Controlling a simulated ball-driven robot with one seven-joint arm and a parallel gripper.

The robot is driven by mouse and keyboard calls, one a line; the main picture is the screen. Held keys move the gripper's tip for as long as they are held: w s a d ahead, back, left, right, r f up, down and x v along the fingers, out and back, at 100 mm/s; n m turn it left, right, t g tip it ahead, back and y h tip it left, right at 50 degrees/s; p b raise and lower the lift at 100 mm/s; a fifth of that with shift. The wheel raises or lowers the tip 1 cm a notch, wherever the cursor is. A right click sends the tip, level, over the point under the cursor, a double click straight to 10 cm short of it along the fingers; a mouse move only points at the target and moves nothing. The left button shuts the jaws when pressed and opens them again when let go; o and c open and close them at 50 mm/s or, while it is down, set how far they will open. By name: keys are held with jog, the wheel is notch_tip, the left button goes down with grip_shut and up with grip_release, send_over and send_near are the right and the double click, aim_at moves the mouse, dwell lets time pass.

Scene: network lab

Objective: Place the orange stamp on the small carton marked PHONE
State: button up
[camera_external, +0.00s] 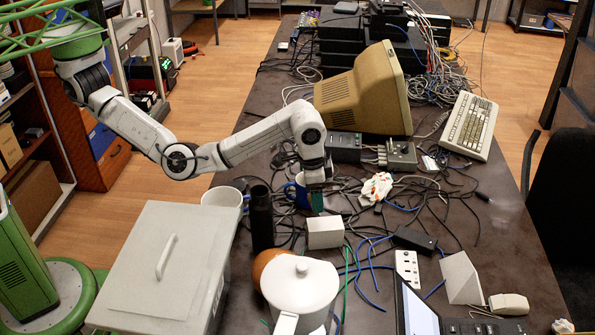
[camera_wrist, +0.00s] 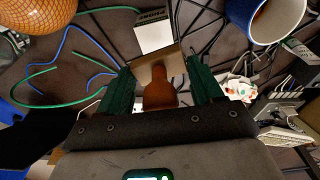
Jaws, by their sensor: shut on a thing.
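The orange-brown stamp (camera_wrist: 160,92) is between the green fingers of my gripper (camera_wrist: 160,85) in the wrist view, and my gripper is shut on it. Its rounded handle points toward the palm. In the external view my gripper (camera_external: 317,201) points down just above and behind a small white carton (camera_external: 325,232). The stamp is hidden there. I cannot tell whether stamp and carton touch.
A blue mug (camera_external: 298,190) stands close behind my gripper, and a black cylinder (camera_external: 261,217) stands left. A white lidded pot (camera_external: 300,284) and an orange ball (camera_external: 266,262) are in front. Another white box (camera_external: 460,277) stands right. Loose cables cross the dark table.

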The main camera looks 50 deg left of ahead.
aim_at(317, 222)
jog(key=shift+f, duration=3.35)
jog(key=shift+f, duration=0.1)
jog(key=o, duration=1.1)
jog(key=shift+c, duration=0.2)
jog(key=r, duration=0.4)
jog(key=r+p, duration=0.1)
jog(key=r, duration=0.3)
jog(key=s+r, duration=0.1)
jog(key=r, duration=0.3)
jog(key=shift+s+a+r+p, duration=0.1)
jog(key=shift+a+p, duration=0.25)
jog(key=shift+a, duration=0.05)
